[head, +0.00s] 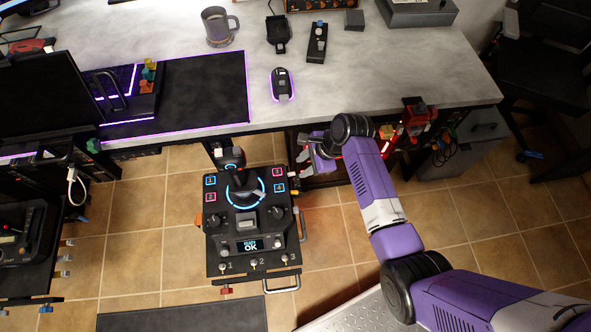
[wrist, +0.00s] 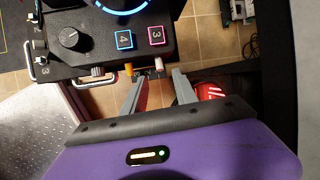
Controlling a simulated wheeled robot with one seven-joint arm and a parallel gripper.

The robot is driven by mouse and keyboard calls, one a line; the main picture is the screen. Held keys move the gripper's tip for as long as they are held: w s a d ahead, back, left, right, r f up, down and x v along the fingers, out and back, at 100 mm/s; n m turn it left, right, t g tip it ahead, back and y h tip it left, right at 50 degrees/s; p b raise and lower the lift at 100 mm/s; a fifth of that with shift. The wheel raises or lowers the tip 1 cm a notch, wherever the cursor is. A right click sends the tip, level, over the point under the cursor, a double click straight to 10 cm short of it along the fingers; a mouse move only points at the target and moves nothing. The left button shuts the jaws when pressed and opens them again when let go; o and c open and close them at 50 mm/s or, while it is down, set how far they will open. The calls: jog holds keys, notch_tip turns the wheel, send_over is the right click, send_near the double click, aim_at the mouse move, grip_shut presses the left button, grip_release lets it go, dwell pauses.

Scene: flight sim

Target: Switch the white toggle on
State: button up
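The black control panel (head: 219,258) stands below the desk edge in the head view. In the wrist view the panel (wrist: 104,50) fills the upper left. A white toggle (wrist: 158,63) sticks out from its side, beside an orange toggle (wrist: 128,69). The white toggle also shows small at the panel's right side in the head view (head: 292,174). My gripper (wrist: 160,77) is open and empty, its tips just short of the white toggle, which lies between their lines. In the head view my gripper (head: 303,165) is right of the panel. I cannot tell the toggle's position or any contact.
The desk (head: 370,90) is above the panel, with a mug (head: 217,27) and a mouse (head: 282,84) on it. A joystick (head: 232,160) rises from the panel. A red object (wrist: 210,91) is right of my fingers. Tiled floor (head: 330,240) is clear right of the panel.

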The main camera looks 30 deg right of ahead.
aim_at(295, 173)
jog(key=b+x, duration=0.1)
jog(key=x, duration=0.4)
jog(key=shift+a+f, duration=0.15)
jog(key=shift+f, duration=0.2)
jog(key=shift+c, duration=0.4)
grip_shut()
